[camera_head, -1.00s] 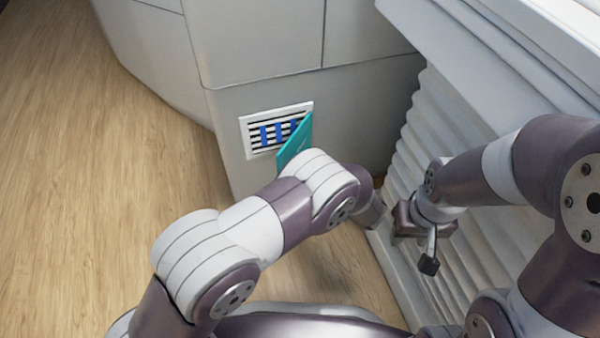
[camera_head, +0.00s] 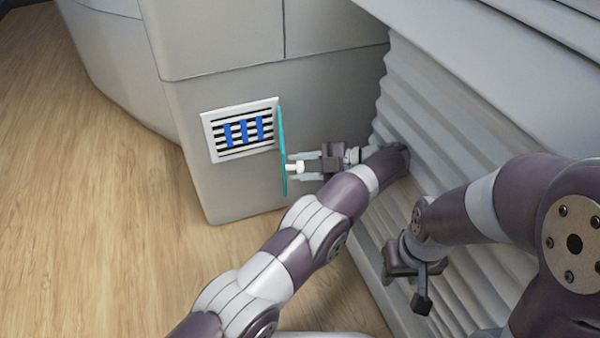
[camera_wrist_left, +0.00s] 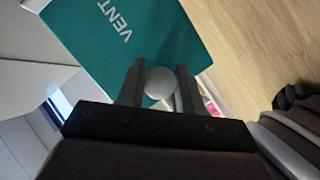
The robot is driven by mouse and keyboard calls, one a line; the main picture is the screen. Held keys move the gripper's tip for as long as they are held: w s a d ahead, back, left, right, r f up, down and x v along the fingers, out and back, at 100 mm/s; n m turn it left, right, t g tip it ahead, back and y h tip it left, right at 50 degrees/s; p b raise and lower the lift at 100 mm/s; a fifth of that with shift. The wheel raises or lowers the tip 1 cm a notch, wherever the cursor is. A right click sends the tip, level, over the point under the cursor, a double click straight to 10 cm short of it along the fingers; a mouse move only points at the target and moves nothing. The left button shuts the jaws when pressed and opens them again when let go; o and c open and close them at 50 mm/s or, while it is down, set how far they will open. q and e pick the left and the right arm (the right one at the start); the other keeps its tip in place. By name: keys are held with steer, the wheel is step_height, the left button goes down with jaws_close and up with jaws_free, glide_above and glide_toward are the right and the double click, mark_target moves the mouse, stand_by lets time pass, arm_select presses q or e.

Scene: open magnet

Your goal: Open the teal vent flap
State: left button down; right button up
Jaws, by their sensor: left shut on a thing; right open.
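The teal vent flap (camera_head: 283,150) stands out from the right edge of the white vent frame (camera_head: 206,137), seen nearly edge-on in the head view. The slotted grille with blue bars (camera_head: 244,130) is uncovered. In the left wrist view the flap's face (camera_wrist_left: 140,50) shows the word VENT. My left gripper (camera_head: 296,167) is shut on the flap's pale round knob (camera_wrist_left: 160,82), with a finger on each side of it. My right gripper (camera_head: 419,285) is open and empty at the lower right, apart from the flap, in front of the ribbed wall.
The vent sits low in a grey cabinet (camera_head: 225,195). A ribbed grey wall (camera_head: 400,110) stands close on the right, near both arms. The wooden floor (camera_head: 80,230) at the left is clear.

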arm_select(q)
steer(key=shift+d+f, duration=0.1)
steer(key=shift+f, duration=0.1)
stand_by(0.4)
steer(key=c, duration=0.9)
jaws_free()
steer(key=shift+o, duration=0.7)
steer(key=shift+r, duration=0.1)
